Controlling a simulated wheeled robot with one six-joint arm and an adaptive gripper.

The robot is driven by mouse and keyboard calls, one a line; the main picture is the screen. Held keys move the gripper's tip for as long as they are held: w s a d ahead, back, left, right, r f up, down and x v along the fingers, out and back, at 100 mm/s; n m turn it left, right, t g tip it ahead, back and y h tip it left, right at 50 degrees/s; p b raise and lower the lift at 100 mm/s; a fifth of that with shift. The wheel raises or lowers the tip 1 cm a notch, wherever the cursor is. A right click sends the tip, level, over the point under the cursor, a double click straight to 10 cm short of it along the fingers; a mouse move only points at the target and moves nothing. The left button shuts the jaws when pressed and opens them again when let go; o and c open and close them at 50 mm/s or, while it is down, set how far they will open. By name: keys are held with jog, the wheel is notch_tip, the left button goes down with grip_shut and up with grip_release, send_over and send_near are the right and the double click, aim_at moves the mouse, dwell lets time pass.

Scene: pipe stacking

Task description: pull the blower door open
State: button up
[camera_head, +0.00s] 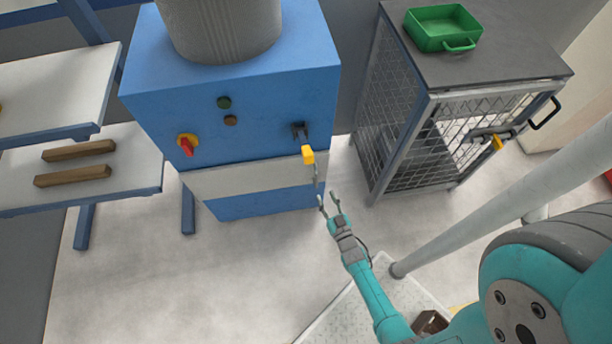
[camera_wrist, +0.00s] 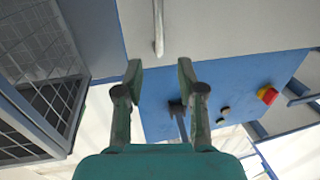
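The blower appears to be the blue cabinet (camera_head: 262,90) with a grey ribbed cylinder on top. Its front bears a light grey panel (camera_head: 235,180), probably the door; this grey surface also shows in the wrist view (camera_wrist: 220,25). A handle with a yellow end (camera_head: 308,155) and a thin metal bar stands out at the panel's right side. My gripper (camera_head: 329,203) is open and empty, just below and right of the handle. In the wrist view a metal bar (camera_wrist: 158,28) lies beyond the gap between my open fingertips (camera_wrist: 159,72), apart from them.
A mesh cage (camera_head: 410,120) with a green tray (camera_head: 442,26) on top stands to the right; it also shows in the wrist view (camera_wrist: 40,60). A red-yellow switch (camera_head: 187,143) is on the cabinet. Shelves with wooden bars (camera_head: 75,176) stand left. Floor before the cabinet is clear.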

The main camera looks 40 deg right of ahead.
aim_at(317, 179)
jog(key=x, duration=0.9)
jog(key=shift+w+d, duration=0.15)
jog(key=shift+w, duration=0.2)
grip_shut()
